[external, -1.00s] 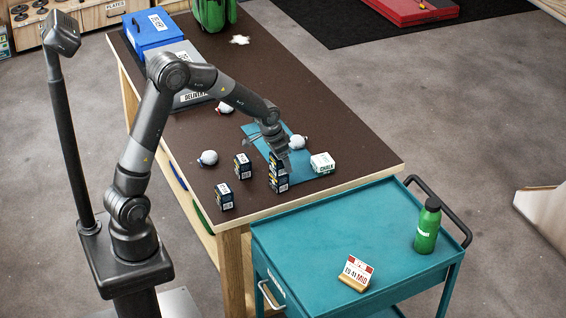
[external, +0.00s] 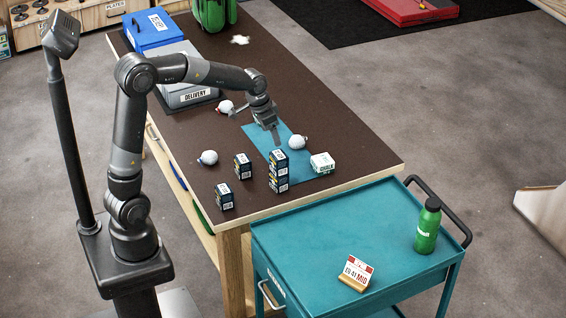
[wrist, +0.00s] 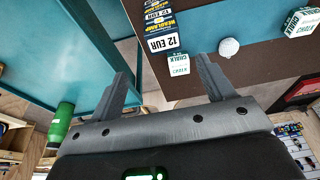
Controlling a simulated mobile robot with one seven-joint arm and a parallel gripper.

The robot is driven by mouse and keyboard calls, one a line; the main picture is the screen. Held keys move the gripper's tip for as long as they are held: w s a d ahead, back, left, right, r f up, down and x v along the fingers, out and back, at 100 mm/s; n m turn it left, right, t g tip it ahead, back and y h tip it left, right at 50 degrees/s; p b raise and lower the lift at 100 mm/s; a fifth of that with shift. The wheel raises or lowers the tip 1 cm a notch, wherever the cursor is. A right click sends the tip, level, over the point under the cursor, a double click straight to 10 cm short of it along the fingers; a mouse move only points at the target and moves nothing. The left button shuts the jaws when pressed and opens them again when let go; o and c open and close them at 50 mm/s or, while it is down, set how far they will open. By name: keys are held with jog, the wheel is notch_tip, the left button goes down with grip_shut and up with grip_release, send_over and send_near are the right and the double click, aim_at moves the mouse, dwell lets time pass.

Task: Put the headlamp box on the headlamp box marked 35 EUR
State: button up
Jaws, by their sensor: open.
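Two dark headlamp boxes stand stacked near the table's front edge, the upper box (external: 278,160) resting on the lower box (external: 278,182). In the wrist view, headlamp packaging (wrist: 160,22) at the top edge carries a 12 EUR label. I cannot read a 35 EUR mark in either view. Two more headlamp boxes stand apart on the table, one left of the stack (external: 243,168) and one nearer the front-left (external: 224,197). My gripper (external: 259,127) is open and empty, above and behind the stack, apart from it. Its spread fingers show in the wrist view (wrist: 165,90).
White balls lie left (external: 208,157), behind (external: 225,107) and behind-right (external: 298,142). A grey delivery bin (external: 190,92) stands farther back. A teal cart (external: 320,235) adjoins the table.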

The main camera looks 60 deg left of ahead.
jog(key=s+d+r+t, duration=0.1)
jog(key=s+d+r, duration=0.1)
jog(key=s, duration=0.7)
jog(key=s+d+r, duration=0.2)
jog(key=s+d, duration=0.1)
jog(key=s, duration=0.6)
jog(key=s+d+r+t, duration=0.1)
jog(key=s+d+r, duration=0.1)
jog(key=s, duration=0.7)
jog(key=shift+d+r+t, duration=0.2)
jog(key=shift+r+t, duration=0.1)
jog(key=shift+r, duration=0.05)
